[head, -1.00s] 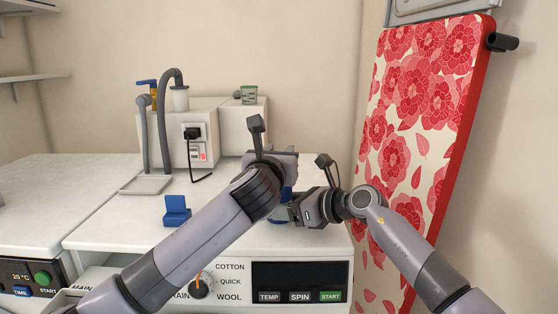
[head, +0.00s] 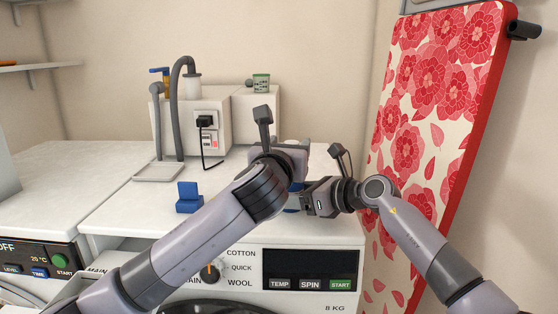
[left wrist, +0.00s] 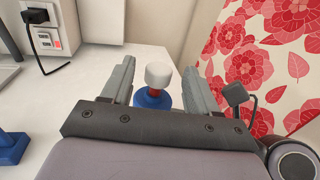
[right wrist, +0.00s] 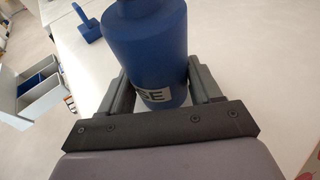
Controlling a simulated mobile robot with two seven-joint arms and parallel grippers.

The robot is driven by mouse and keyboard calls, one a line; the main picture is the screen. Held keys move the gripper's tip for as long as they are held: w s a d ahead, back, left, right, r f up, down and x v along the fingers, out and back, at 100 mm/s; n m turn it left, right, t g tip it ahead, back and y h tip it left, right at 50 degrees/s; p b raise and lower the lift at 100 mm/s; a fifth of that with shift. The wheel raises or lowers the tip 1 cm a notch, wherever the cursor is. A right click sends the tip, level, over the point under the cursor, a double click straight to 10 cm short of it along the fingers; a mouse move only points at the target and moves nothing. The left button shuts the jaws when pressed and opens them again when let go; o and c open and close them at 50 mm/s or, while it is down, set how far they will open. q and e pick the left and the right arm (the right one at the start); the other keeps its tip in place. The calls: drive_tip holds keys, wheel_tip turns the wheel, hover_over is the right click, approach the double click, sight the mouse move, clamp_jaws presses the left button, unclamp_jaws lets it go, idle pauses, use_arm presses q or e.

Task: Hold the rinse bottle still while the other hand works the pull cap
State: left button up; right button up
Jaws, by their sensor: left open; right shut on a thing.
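The rinse bottle has a blue body (right wrist: 147,40) with a partly visible label. In the left wrist view its white pull cap (left wrist: 158,74) sits on a red neck above the blue shoulder (left wrist: 152,98). My right gripper (right wrist: 158,72) is shut on the bottle's lower body, and the bottle looks upright. My left gripper (left wrist: 160,68) is open, its fingers on either side of the cap with gaps showing. In the head view my left gripper (head: 287,158) and right gripper (head: 314,192) hide most of the bottle.
A blue block-like holder (head: 189,199) stands on the white machine top to the left. Behind are a white box with a plug (head: 204,122), grey hoses and a shallow tray (head: 158,172). A flowered red board (head: 438,130) leans close on the right.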

use_arm(q)
drive_tip(key=s+a, duration=0.1)
drive_tip(key=s, duration=0.7)
drive_tip(key=shift+s+a, duration=0.25)
drive_tip(key=shift+a, duration=0.05)
use_arm(e)
drive_tip(key=o, duration=0.9)
drive_tip(key=shift+c, duration=0.2)
drive_tip(key=shift+d, duration=0.1)
